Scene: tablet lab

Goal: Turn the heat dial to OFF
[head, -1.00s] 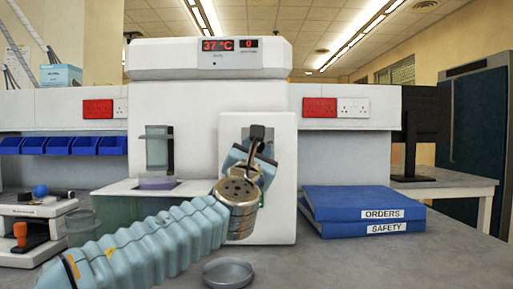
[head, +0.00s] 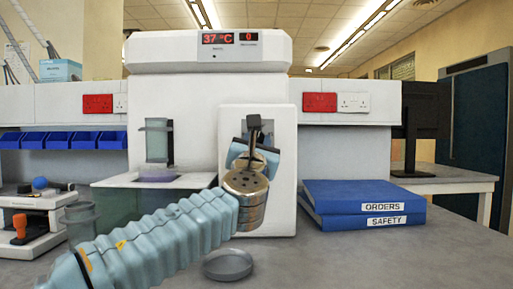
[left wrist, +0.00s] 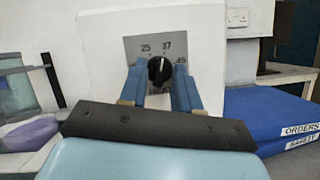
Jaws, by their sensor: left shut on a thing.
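The heat dial (left wrist: 159,70) is a black knob with a white pointer line on a grey plate on the white machine. The plate is marked 25, 37 and 45 in the left wrist view; lettering below the knob is partly hidden. The knob's pointer is near upright, leaning slightly right, toward the 37 mark. My left gripper (left wrist: 158,88) has its two blue fingers on either side of the knob and is shut on it. In the head view my left gripper (head: 254,145) and wrist cover most of the dial. My right gripper is not in view.
The machine (head: 205,95) shows 37 °C and 0 on its display. Blue ORDERS and SAFETY binders (head: 362,203) lie stacked to its right. A round shallow dish (head: 228,264) sits on the bench below my wrist. The bench's right front is clear.

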